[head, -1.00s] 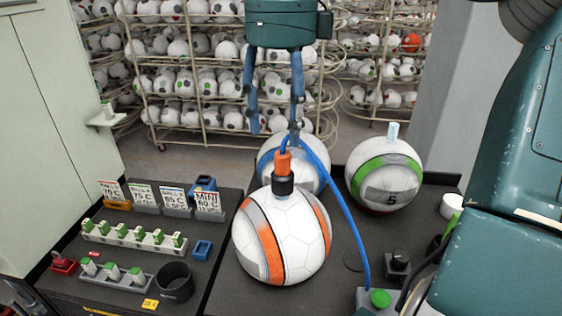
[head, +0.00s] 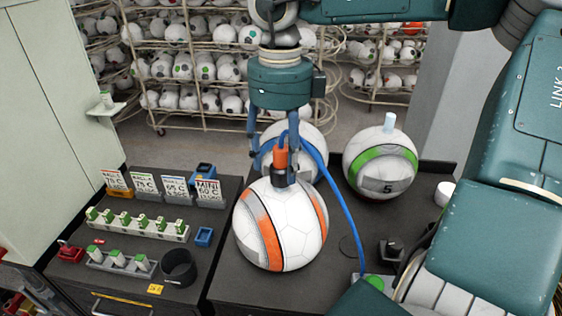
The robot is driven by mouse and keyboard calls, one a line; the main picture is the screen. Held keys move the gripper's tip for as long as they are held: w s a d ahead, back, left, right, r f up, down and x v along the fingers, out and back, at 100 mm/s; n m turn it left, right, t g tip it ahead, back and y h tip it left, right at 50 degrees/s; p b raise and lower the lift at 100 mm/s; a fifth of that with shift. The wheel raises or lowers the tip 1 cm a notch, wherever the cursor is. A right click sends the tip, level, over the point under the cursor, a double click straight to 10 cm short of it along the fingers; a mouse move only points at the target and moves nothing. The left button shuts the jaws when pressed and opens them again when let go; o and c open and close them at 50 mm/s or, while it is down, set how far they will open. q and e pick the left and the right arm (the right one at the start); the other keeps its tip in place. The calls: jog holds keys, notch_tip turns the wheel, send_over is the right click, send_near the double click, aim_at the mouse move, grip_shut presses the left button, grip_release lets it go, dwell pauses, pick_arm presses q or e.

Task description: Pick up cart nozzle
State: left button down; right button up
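The cart nozzle (head: 281,159), with an orange upper part and a black lower part, stands upright on top of the white ball with orange and grey bands (head: 295,235). A blue hose (head: 338,210) runs from its top down to the right. My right gripper (head: 272,168) comes down from above. Its blue fingers are apart, one to the left of the nozzle and one close along its right side. Whether the right finger touches it I cannot tell. My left gripper is not in view.
A blue-banded ball (head: 305,145) stands just behind, and a green-banded ball (head: 380,163) stands behind right. At left are label cards (head: 145,185), a rack of green-topped pieces (head: 135,226) and a black cup (head: 178,268). Racks of balls (head: 190,68) fill the background.

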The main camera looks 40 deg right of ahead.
jog(key=c, duration=1.2)
jog(key=shift+r, duration=0.2)
